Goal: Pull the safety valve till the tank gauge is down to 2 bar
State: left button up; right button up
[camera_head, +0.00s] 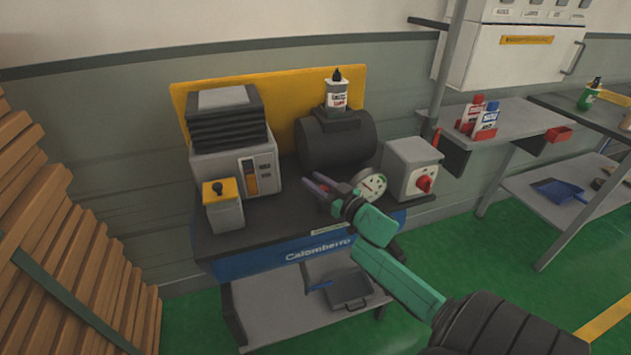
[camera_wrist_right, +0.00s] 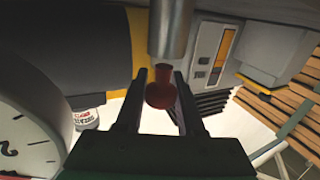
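The tank (camera_head: 345,146) is a dark horizontal cylinder on the bench. Its gauge (camera_head: 370,185) is a round white dial at its front; the reading is too small to tell. The right wrist view shows part of the gauge (camera_wrist_right: 22,140) at lower left, without a readable needle. The safety valve shows in that view as a red knob (camera_wrist_right: 162,92) below a grey metal cylinder. My right gripper (camera_head: 314,187) is at the bench beside the gauge. Its fingers (camera_wrist_right: 161,76) stand open on either side of the red knob, with slim gaps. My left gripper is not in view.
A grey box with a red knob (camera_head: 411,168) stands right of the gauge. A louvred machine (camera_head: 235,150) and a yellow-topped box (camera_head: 224,212) stand left. A bottle (camera_head: 337,93) sits on the tank. Stacked planks (camera_head: 50,220) fill the left side.

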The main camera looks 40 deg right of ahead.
jog(key=o, duration=0.3)
jog(key=shift+r, duration=0.1)
jog(key=shift+s, duration=0.1)
jog(key=shift+s, duration=0.35)
jog(key=s, duration=1.3)
jog(key=shift+s+d, duration=0.4)
